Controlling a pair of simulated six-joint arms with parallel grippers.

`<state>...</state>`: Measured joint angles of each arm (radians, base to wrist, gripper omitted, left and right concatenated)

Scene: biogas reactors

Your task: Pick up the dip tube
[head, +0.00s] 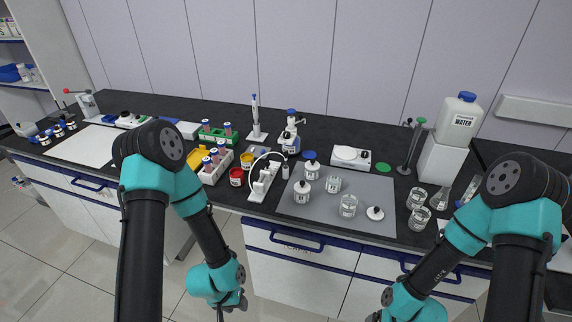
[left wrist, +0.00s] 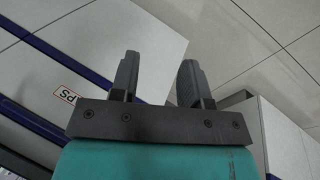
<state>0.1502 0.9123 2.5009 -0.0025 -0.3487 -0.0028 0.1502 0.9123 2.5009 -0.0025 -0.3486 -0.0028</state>
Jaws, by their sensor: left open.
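A white curved tube (head: 254,162) loops up from a white stand (head: 262,184) on the dark bench in the head view; it may be the dip tube, but I cannot tell for sure. My left gripper (head: 233,304) hangs low in front of the bench cabinets, well below and apart from the stand. In the left wrist view its two dark fingers (left wrist: 156,68) are apart with nothing between them. My right arm comes in at the right, with its wrist (head: 408,302) at the bottom edge; its fingers are not clear.
A grey mat (head: 335,212) holds several labelled bottles (head: 302,192), a glass beaker (head: 348,206) and a white-and-black cap (head: 375,213). Racks of tubes (head: 216,160) stand left of the stand. A water canister (head: 458,119) and glassware are at right. Blue drawer handles (head: 297,242) project below the bench edge.

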